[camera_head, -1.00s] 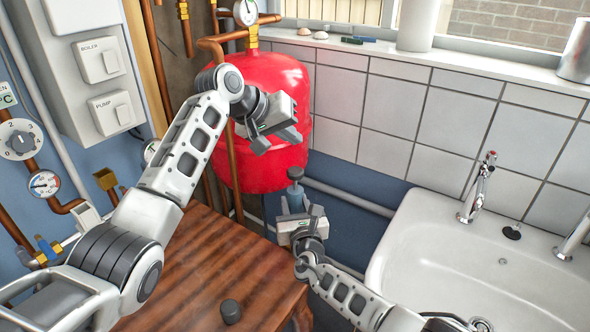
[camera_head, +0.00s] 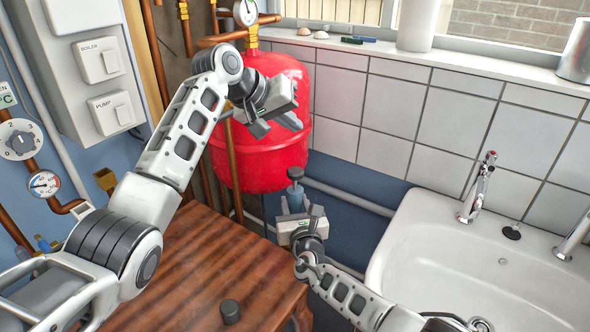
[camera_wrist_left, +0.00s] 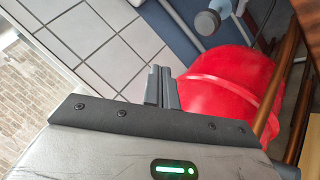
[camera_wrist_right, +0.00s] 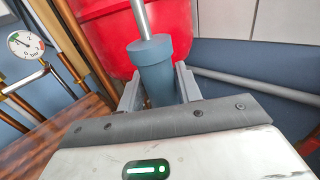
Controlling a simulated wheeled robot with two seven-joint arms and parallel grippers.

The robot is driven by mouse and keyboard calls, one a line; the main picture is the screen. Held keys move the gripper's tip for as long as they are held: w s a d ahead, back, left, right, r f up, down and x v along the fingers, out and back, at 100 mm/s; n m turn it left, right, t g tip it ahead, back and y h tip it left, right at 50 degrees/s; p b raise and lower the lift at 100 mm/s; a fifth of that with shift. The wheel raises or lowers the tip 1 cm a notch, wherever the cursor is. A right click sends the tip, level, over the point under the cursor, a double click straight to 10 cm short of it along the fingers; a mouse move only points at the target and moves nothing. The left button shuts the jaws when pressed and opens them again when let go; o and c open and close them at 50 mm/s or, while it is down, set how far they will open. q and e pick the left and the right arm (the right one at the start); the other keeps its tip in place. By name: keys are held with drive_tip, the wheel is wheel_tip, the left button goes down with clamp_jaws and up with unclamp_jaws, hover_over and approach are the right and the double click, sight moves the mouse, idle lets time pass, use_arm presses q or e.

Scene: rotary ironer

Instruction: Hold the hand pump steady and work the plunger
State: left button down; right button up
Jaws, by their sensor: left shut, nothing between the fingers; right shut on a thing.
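The hand pump (camera_head: 296,196) is a blue-grey upright cylinder with a thin metal rod and a grey knob (camera_head: 295,173) on top. My right gripper (camera_head: 300,212) is shut on the pump body, with a finger on either side of it in the right wrist view, where the pump (camera_wrist_right: 154,75) stands between the fingers. My left gripper (camera_head: 277,127) is up and left of the knob, in front of the red tank, shut and empty. The left wrist view shows its fingers together (camera_wrist_left: 161,88) and the knob (camera_wrist_left: 207,22) apart from them. The pump's lower end is hidden.
A red tank (camera_head: 262,165) stands behind the pump. A wooden table (camera_head: 200,260) with a small black cylinder (camera_head: 230,311) is in front. A white sink (camera_head: 480,250) is at right; copper pipes and a switch box (camera_head: 85,90) are at left.

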sight(291, 172)
use_arm(q)
drive_tip(key=shift+r, duration=0.45)
drive_tip(key=shift+f, duration=4.4)
drive_tip(key=shift+f, duration=0.15)
drive_tip(key=shift+f, duration=0.3)
drive_tip(key=shift+s+f, duration=0.1)
drive_tip(key=shift+f, duration=1.65)
drive_tip(key=shift+r, duration=2.15)
